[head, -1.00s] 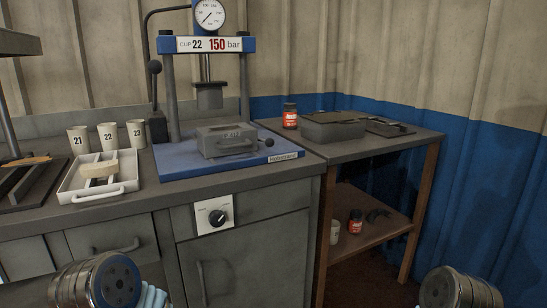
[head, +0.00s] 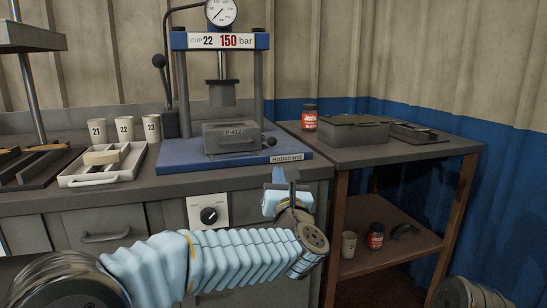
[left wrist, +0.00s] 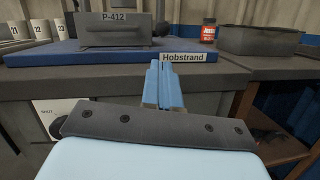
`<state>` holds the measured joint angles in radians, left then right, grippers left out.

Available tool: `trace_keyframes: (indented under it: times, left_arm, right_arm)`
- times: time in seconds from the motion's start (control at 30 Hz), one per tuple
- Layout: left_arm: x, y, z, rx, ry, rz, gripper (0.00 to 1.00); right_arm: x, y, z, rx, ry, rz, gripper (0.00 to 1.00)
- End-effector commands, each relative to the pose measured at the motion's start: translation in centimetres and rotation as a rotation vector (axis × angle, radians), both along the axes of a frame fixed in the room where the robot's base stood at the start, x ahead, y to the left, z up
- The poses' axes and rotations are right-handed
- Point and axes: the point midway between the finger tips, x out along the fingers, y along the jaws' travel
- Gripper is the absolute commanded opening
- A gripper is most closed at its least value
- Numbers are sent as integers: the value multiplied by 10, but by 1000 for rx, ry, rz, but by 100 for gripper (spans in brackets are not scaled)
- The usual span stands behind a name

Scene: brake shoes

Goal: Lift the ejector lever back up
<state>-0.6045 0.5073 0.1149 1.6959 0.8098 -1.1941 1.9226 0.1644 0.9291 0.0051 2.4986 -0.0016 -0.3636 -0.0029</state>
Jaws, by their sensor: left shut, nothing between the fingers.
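A short lever with a dark round knob (head: 271,141) lies low at the right side of the grey mould block (head: 232,137) marked P-412, on the blue press base (head: 185,150); I take it for the ejector lever. In the left wrist view the dark knob (left wrist: 163,29) shows partly behind the block's right end. My left gripper (head: 280,174) is shut and empty in front of the base's right front corner, below the Hobstrand label. Its closed fingers (left wrist: 165,75) point toward the base and are apart from the lever. My right gripper is out of view.
Numbered cups (head: 125,129) and a white tray (head: 75,180) are further left. A red-labelled jar (head: 309,118) and a grey box (head: 345,133) stand on the right table.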

Motion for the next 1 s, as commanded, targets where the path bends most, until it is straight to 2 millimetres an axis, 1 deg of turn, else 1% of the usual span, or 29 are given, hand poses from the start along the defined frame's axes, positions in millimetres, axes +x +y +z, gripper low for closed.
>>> trace_keyframes:
  times: [0.17,0.27,0.37,0.7,0.83,1.0]
  left_arm:
    - [1,0,0,4,2,0,0]
    - [6,1,1,5,3,0,0]
    - [17,3,5,5,3,2,0]
    - [75,13,18,8,3,1,0]
    - [89,15,21,7,2,0,0]
    - [97,17,21,7,3,-2,0]
  right_arm:
    - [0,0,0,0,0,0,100]
    - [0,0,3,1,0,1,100]
    - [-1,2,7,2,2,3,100]
    - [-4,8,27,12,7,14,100]
    - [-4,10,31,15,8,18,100]
    - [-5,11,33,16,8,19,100]
